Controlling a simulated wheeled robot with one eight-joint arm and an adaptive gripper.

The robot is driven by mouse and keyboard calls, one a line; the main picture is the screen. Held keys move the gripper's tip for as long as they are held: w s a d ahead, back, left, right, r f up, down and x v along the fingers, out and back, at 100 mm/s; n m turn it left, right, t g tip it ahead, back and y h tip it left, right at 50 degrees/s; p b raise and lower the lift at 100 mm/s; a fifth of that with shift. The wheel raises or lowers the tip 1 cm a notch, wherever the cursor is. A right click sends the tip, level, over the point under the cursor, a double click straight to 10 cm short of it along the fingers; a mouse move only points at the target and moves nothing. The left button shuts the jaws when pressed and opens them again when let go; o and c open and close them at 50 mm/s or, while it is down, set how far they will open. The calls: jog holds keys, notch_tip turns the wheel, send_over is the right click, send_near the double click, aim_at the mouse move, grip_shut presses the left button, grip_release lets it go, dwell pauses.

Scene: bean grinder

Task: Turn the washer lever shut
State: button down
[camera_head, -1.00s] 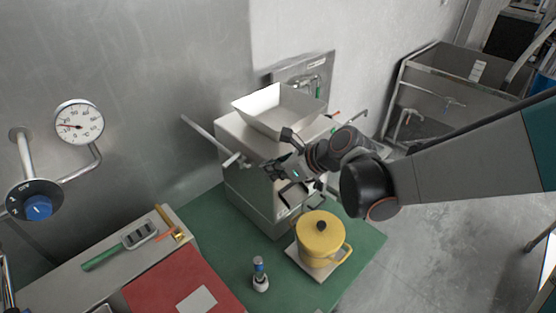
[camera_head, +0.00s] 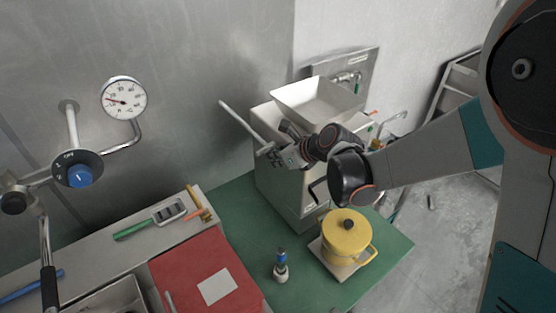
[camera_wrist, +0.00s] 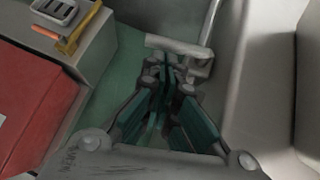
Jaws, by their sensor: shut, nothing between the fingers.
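A long grey lever (camera_head: 243,124) sticks out up and to the left from the left side of the pale grinder machine (camera_head: 283,185). Its short cross bar and pivot show ahead of my fingers in the wrist view (camera_wrist: 178,45), with the thin rod (camera_wrist: 211,20) rising behind. My gripper (camera_head: 276,156) is beside the lever's pivot end, at the machine's front left. In the wrist view my gripper (camera_wrist: 168,70) is shut and holds nothing. Its tips are close to the cross bar; I cannot tell whether they touch. My gripper partly hides the pivot in the head view.
A square hopper (camera_head: 315,105) tops the machine. A gauge (camera_head: 124,98) and blue knob (camera_head: 79,176) are at left.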

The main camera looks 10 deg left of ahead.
jog(key=shift+w+a+r+b, duration=0.1)
jog(key=shift+a+b, duration=0.65)
jog(key=shift+a, duration=0.3)
jog(key=shift+d, duration=0.1)
